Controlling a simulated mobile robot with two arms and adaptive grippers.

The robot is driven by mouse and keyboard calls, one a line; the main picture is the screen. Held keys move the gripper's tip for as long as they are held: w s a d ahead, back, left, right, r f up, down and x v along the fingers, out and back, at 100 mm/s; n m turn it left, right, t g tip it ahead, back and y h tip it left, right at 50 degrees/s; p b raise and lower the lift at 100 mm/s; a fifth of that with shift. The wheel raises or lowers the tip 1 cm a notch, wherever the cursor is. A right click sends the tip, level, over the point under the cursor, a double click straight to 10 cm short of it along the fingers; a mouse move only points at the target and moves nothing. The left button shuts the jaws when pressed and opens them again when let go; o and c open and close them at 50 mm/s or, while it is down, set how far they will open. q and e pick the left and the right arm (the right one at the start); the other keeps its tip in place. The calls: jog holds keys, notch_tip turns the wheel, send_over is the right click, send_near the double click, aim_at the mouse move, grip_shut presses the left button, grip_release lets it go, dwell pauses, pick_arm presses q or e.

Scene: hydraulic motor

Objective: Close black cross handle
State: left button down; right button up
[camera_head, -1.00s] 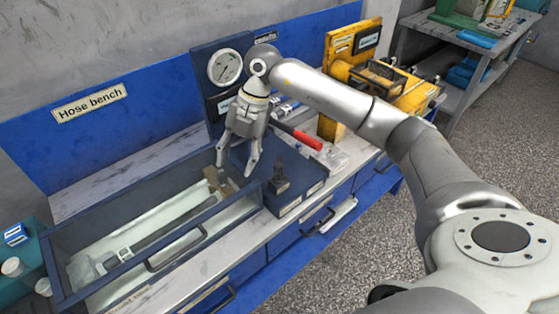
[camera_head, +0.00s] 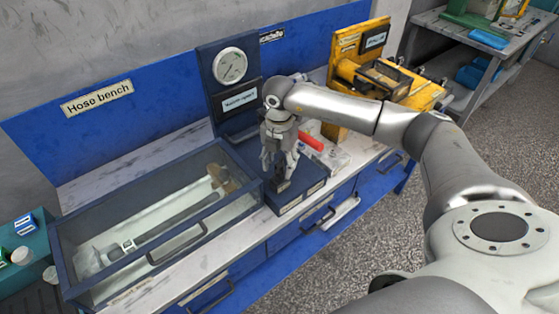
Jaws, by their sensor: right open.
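The black cross handle (camera_head: 281,186) stands on the dark blue base block of the gauge unit, near its front edge. My right gripper (camera_head: 279,171) points down at the handle from above, with its fingers open around or just beside the handle's top. The fingers hide part of the handle, and I cannot tell whether they touch it. My left gripper is not in view.
A dark-framed clear case (camera_head: 205,226) with a hose inside is left of the handle. A pressure gauge (camera_head: 230,66) stands behind on a blue panel. A red lever (camera_head: 311,142) is just right of my gripper. A yellow machine (camera_head: 386,79) stands further right.

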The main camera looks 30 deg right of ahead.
jog(key=shift+f, duration=0.35)
grip_shut()
jog(key=shift+m, duration=0.4)
jog(key=m, duration=0.3)
jog(key=shift+m+b, duration=0.3)
jog(key=c, duration=1.1)
grip_release()
jog(key=shift+m, duration=2.1)
jog(key=shift+o, duration=0.3)
